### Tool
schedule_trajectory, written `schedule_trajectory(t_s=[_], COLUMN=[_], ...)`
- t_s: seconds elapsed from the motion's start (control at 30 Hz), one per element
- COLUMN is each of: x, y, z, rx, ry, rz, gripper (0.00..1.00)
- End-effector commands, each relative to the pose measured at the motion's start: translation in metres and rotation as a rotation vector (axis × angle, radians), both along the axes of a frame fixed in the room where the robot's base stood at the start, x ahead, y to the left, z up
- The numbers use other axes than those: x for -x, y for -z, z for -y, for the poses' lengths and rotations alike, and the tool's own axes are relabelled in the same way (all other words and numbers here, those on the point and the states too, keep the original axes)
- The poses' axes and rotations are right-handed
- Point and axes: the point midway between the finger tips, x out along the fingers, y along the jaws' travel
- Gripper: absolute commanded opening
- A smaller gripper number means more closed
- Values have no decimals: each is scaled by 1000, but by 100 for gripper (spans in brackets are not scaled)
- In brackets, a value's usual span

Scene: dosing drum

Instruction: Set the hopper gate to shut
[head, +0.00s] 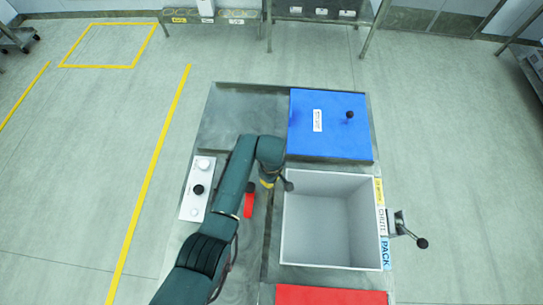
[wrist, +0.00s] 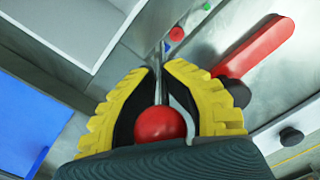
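My gripper (wrist: 160,68) has yellow, black-lined fingers on both sides of a red ball knob (wrist: 160,127) on a thin metal rod. The fingertips come close together beside the rod, and the fingers look shut around the knob. In the head view my gripper (head: 272,182) is at the left edge of the open white bin, and the red knob cannot be made out there. Which way the rod is set cannot be read. No part clearly marked as the hopper gate can be identified.
A red bar handle (head: 249,203) lies left of my gripper, beside a white control panel (head: 190,205). The grey-white bin (head: 325,175) is to the right, with a black-knobbed lever (head: 421,242) beyond it. A blue cover (head: 335,140) is behind; a red panel (head: 330,295) is in front.

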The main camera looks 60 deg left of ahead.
Motion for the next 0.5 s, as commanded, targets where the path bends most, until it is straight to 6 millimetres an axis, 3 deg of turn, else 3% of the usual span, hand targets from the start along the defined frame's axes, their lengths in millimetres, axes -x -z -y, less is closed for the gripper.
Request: schedule_trajectory(t_s=[0.17,0.37,0.5], x=[-2,-1,-1], y=[0,0,0], z=[-2,-2,-2], rx=[-10,-9,-6], ry=[0,0,0], rz=[7,6,5], gripper=[0,40,41])
